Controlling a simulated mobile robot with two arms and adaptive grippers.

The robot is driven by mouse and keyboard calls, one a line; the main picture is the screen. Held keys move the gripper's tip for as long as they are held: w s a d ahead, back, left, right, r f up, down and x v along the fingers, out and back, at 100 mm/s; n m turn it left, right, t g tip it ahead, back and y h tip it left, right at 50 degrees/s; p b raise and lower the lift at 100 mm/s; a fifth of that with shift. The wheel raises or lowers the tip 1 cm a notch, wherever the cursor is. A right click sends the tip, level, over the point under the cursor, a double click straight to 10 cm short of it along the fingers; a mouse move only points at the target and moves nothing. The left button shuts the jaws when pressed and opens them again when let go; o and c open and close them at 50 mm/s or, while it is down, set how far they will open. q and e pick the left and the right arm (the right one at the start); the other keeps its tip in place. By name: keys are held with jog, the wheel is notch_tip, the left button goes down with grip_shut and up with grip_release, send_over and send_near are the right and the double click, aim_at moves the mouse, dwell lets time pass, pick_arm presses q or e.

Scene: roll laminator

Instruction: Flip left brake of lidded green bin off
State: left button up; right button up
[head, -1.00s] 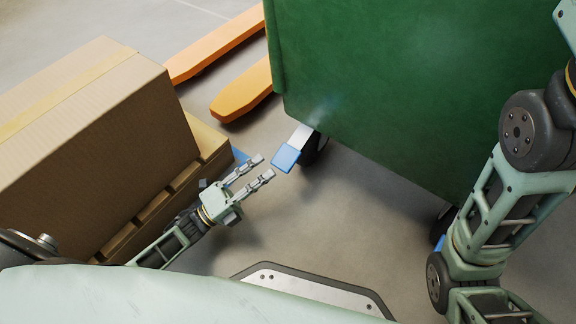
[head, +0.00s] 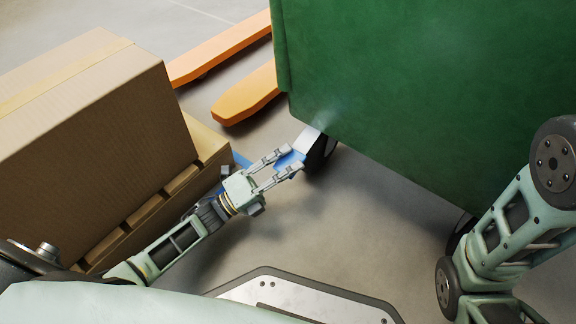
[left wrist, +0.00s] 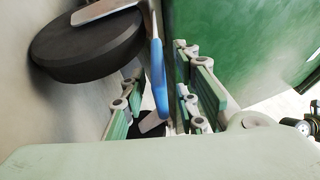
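The green bin (head: 420,90) stands at the upper right in the head view. Its left brake is a blue pedal (head: 288,161) on a pale metal lever (head: 307,140) beside a dark caster wheel (head: 321,154). My left gripper (head: 293,160) is open, with its fingers on either side of the pedal. In the left wrist view the blue pedal (left wrist: 159,78) shows edge-on between the fingers, with gaps visible, next to the wheel (left wrist: 85,45). The bin's lid is out of view. My right arm shows at the right, but its gripper is out of view.
A cardboard box (head: 90,130) on a wooden pallet (head: 205,155) stands left of my left arm. Orange forks (head: 247,93) lie on the floor behind. Another dark caster (head: 459,232) shows under the bin at the right. The floor between is clear.

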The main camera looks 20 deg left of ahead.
pick_arm(q)
grip_shut()
dwell(0.6)
